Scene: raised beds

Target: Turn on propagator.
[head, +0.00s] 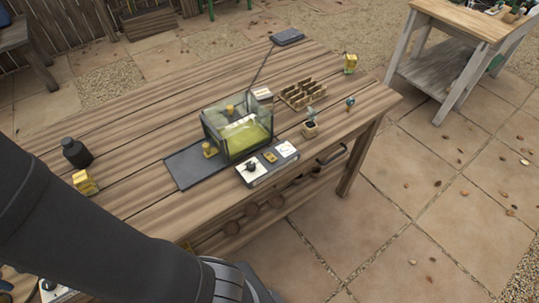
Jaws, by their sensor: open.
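The propagator (222,141) is a clear-walled box with a yellow-green bottom, on the wooden table. A control box (268,172) stands against its near side. On its top are a black knob (251,167) on a white plate, a yellow part (270,157) in the middle and a white dial (287,149) at the right. The knob's setting and the dial's reading are too small to tell. My arm crosses the lower left and leaves the frame at the bottom; my gripper is not in view.
A dark mat (184,166) lies left of the propagator. A black bottle (76,153) and a yellow box (84,182) stand at the table's left. A divided wooden tray (300,93) and a small potted plant (310,128) are at the right. The table's front edge is close to the control box.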

